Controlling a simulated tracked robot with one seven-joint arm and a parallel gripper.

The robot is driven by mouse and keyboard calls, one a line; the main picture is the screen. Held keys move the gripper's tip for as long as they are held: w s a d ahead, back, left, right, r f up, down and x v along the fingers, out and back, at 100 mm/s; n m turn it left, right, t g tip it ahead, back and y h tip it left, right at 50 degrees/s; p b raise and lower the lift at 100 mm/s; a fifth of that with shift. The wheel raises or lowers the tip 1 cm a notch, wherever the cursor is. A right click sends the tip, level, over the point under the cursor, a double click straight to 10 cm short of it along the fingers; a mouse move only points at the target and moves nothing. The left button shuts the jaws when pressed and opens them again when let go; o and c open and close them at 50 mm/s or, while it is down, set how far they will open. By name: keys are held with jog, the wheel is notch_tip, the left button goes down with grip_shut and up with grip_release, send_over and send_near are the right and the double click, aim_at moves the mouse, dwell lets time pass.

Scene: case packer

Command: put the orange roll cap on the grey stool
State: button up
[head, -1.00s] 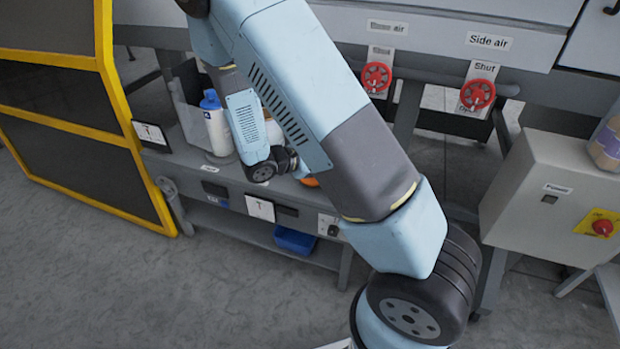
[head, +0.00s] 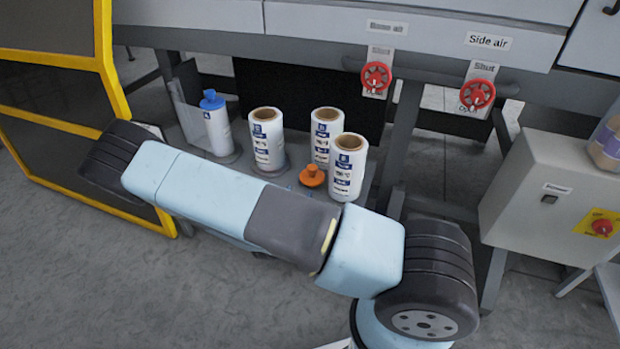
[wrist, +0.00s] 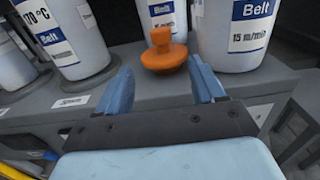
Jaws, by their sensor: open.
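The orange roll cap (head: 312,176) sits upright on the grey bench among the white rolls. It also shows in the wrist view (wrist: 163,55), a round disc with a knob on top. My gripper (wrist: 162,88) is open and empty, its two blue fingers pointing toward the cap. The cap appears just beyond the fingertips, roughly centred between them; I see no contact.
White labelled rolls stand close around the cap: one left (head: 267,140), one behind (head: 326,138), one right (head: 348,168). A yellow-framed guard (head: 105,60) is at left, a control box (head: 540,190) at right.

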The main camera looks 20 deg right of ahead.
aim_at(310, 174)
jog(key=x, duration=1.3)
jog(key=shift+w+d+f, duration=0.2)
jog(key=shift+w+d, duration=0.05)
jog(key=shift+d, duration=0.05)
jog(key=shift+r, duration=0.1)
jog(key=c, duration=1.2)
